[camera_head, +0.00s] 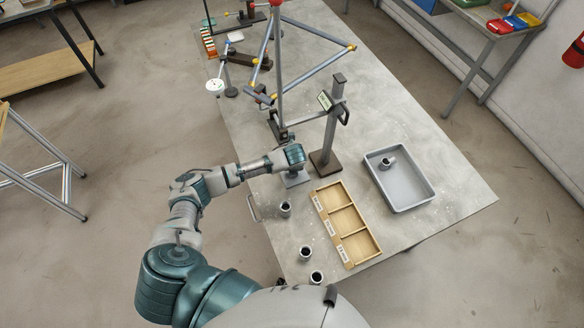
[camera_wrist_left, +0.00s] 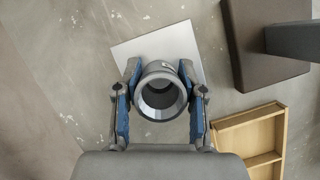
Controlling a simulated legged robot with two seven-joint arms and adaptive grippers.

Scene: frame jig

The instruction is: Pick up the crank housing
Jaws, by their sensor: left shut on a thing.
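The crank housing (camera_wrist_left: 161,92) is a grey hollow cylinder with an open round mouth, seen from above in the left wrist view. My left gripper (camera_wrist_left: 161,96) is shut on it, with one blue-padded finger on each side. In the head view my left gripper (camera_head: 295,166) points down over a small light grey plate (camera_head: 296,182) on the table. The plate also shows behind the housing in the left wrist view (camera_wrist_left: 190,38). The hand mostly hides the housing in the head view, and I cannot tell whether it touches the plate. My right gripper is not in view.
A post stand (camera_head: 327,158) with a dark base is close right of my left gripper. A wooden compartment tray (camera_head: 319,208) and a grey bin (camera_head: 415,195) holding a grey cylinder lie right. Several similar cylinders (camera_head: 286,209) stand near the front edge. A bicycle frame (camera_head: 320,70) stands behind.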

